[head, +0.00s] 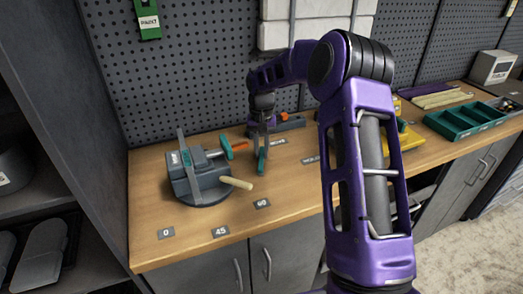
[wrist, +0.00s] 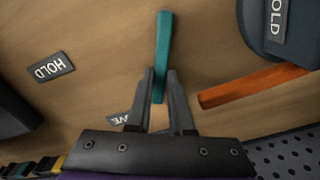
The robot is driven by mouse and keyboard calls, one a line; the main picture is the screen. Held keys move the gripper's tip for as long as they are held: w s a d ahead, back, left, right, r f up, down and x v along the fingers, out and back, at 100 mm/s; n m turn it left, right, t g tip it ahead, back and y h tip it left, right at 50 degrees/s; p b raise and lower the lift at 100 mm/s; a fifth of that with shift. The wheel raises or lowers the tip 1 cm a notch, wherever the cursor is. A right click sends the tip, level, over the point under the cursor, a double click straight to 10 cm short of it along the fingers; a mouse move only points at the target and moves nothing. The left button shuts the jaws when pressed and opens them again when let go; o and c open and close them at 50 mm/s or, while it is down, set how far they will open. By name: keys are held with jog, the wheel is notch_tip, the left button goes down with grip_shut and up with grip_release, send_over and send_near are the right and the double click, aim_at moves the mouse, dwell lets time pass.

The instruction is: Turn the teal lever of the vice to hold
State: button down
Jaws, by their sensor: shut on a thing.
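The grey vice (head: 205,185) stands on the left part of the wooden bench, with a round base. A teal lever (head: 226,147) with an orange end shows at its back right, and a pale handle (head: 238,183) sticks out to the right. My gripper (wrist: 160,100) is shut on a teal bar (wrist: 163,45), which also shows upright below my gripper in the head view (head: 262,162). I cannot tell whether this bar joins the vice. In the wrist view, an orange bar (wrist: 250,87) lies right of my fingers, near a dark part labelled HOLD (wrist: 278,18).
Labels 0 (head: 166,233), 45 (head: 220,231) and 90 (head: 262,204) lie along the bench's front. A HOLD label (wrist: 50,67) lies on the wood. A pegboard wall stands behind. A green tray (head: 465,125) is at the right. My arm hides the bench's middle.

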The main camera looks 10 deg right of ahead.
jog(key=shift+d, duration=0.1)
jog(key=shift+s+d+m, duration=0.15)
jog(key=shift+d+m, duration=0.45)
jog(key=shift+m, duration=0.6)
jog(key=m, duration=0.1)
jog(key=s+d+m, duration=0.1)
jog(key=m, duration=0.1)
jog(key=shift+s+d+m, duration=0.1)
jog(key=shift+d+m, duration=0.2)
jog(key=m, duration=0.1)
jog(key=s+d+m, duration=0.1)
jog(key=m, duration=0.1)
jog(key=shift+s+d+r+m, duration=0.1)
jog(key=shift+s+m, duration=0.2)
jog(key=shift+s+d+m, duration=0.2)
jog(key=shift+s+m, duration=0.25)
jog(key=shift+m, duration=0.4)
jog(key=shift+s+d+m, duration=0.15)
jog(key=shift+s+m, duration=0.3)
jog(key=shift+m, duration=0.4)
jog(key=c, duration=1.1)
grip_release()
jog(key=shift+s, duration=0.1)
